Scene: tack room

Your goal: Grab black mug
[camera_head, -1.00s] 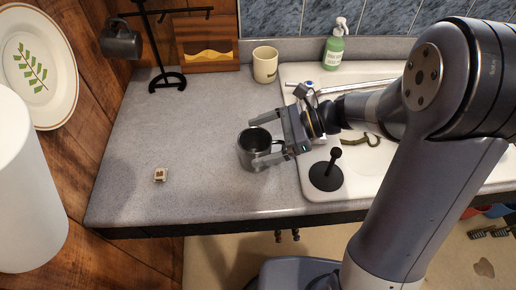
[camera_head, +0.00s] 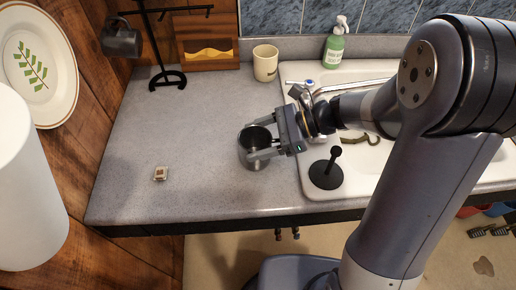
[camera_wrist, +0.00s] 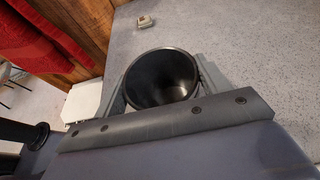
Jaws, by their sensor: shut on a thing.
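A black mug (camera_head: 254,157) stands upright on the grey counter, left of the sink. In the wrist view its round open mouth and dark, empty-looking inside (camera_wrist: 163,80) show between the two fingers. My gripper (camera_head: 255,141) reaches in from the right and is shut on the mug, with a finger on either side of its body. The mug's handle cannot be made out behind the gripper. Another dark mug (camera_head: 121,42) hangs on a black stand at the back left.
A cream mug (camera_head: 265,64) stands at the back of the counter (camera_head: 190,125), with a green soap bottle (camera_head: 335,45) behind the white sink (camera_head: 345,190). A black plunger-like thing (camera_head: 327,172) lies near the sink's front. A small box (camera_head: 160,174) sits left on otherwise clear counter.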

